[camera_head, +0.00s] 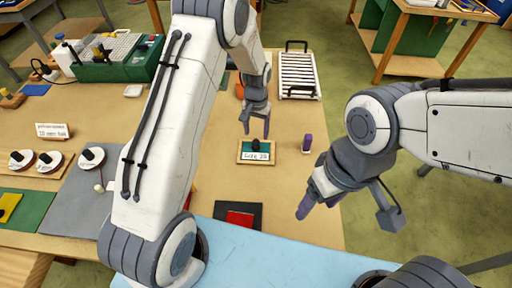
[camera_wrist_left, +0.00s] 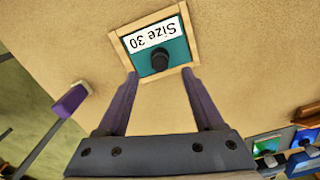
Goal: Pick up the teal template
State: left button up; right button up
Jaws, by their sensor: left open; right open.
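The teal template (camera_head: 256,145) lies in a light wooden frame on the table, with a black knob and a white "Size 30" label. It also shows in the left wrist view (camera_wrist_left: 175,51), label upside down. My left gripper (camera_head: 257,130) is open above the far edge of the frame; in the left wrist view its purple fingers (camera_wrist_left: 164,82) point at the frame, with the knob between their lines and nothing held. My right gripper (camera_head: 318,205) is open and empty, to the right of the template and nearer to me; its fingers partly overlap in view.
A black mat with a red piece (camera_head: 240,218) lies nearer. A white slatted rack (camera_head: 298,75) lies behind. White discs with black knobs (camera_head: 50,160) sit at left. The table right of the frame is mostly clear.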

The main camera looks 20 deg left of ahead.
aim_at(256, 141)
pick_arm(q)
notch_tip(256, 141, down, 5)
jog(key=p, duration=0.3)
jog(key=shift+s, duration=0.1)
jog(key=shift+f, duration=0.4)
grip_shut()
